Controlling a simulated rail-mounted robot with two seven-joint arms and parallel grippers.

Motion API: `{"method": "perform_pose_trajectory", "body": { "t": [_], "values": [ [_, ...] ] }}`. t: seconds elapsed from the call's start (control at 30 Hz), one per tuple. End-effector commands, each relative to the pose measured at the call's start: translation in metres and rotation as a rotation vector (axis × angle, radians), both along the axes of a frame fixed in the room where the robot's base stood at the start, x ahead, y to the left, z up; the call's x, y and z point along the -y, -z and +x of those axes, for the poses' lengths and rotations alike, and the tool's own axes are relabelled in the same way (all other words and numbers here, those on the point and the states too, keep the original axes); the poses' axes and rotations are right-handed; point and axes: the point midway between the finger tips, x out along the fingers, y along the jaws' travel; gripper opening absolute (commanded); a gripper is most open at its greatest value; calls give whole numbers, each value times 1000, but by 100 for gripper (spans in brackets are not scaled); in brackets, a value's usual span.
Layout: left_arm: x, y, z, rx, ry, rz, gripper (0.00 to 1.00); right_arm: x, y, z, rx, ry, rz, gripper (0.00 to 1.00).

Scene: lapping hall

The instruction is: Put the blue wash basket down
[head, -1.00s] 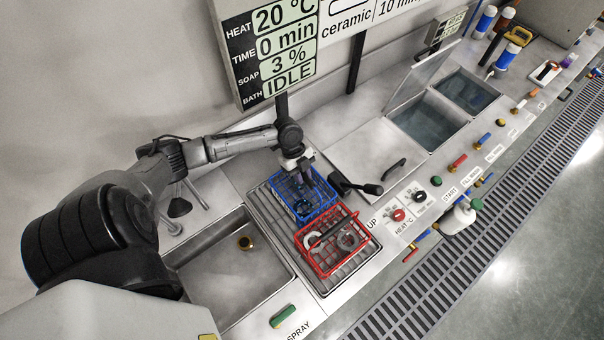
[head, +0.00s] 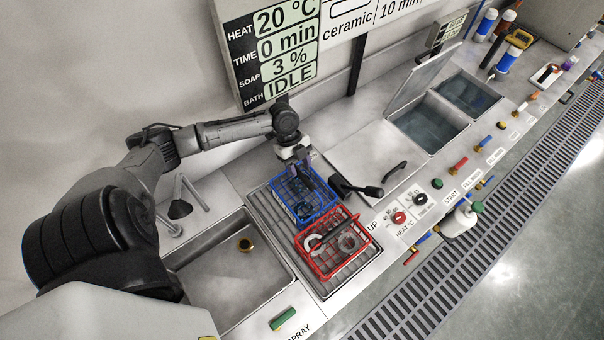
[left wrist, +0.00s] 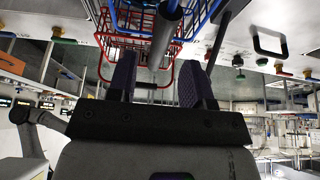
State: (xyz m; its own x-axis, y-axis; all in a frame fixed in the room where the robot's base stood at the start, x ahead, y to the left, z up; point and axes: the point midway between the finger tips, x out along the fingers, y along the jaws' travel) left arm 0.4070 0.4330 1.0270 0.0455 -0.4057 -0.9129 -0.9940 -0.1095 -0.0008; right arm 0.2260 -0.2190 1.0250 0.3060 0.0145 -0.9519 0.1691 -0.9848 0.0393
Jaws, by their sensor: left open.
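The blue wash basket (head: 303,193) stands on the slatted drain rack (head: 263,213), at its back end. A small dark ring-like part shows inside it. My left gripper (head: 302,171) is just above the basket, pointing down, with its jaws open. In the left wrist view, the two fingers stand apart (left wrist: 156,72) with a grey bar (left wrist: 163,38) between them, which looks like the basket's handle. The blue wires (left wrist: 205,18) show behind it. I cannot tell whether a finger touches the bar. My right gripper is not in view.
A red basket (head: 326,262) with ring-shaped parts stands close in front of the blue one. A sink (head: 215,270) lies to the left. A black lever (head: 357,187) and a closed lid (head: 365,150) are at the right, with open baths (head: 428,122) beyond.

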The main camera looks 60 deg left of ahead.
Motion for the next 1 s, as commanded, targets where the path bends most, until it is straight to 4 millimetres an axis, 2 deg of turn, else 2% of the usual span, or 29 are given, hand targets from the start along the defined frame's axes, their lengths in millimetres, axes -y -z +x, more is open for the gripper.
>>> {"method": "perform_pose_trajectory", "body": {
  "t": [0.2, 0.4, 0.6, 1.0],
  "values": [
    [-16, -35, -2, 0, 2, 3, 46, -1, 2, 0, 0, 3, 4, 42],
    [-25, -56, -3, 0, 1, 1, 46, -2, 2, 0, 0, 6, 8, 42],
    [-28, -64, -3, -1, 1, 0, 46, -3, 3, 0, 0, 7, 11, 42],
    [-28, -65, -3, -1, 1, 0, 46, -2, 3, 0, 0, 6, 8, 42]
  ]
}}
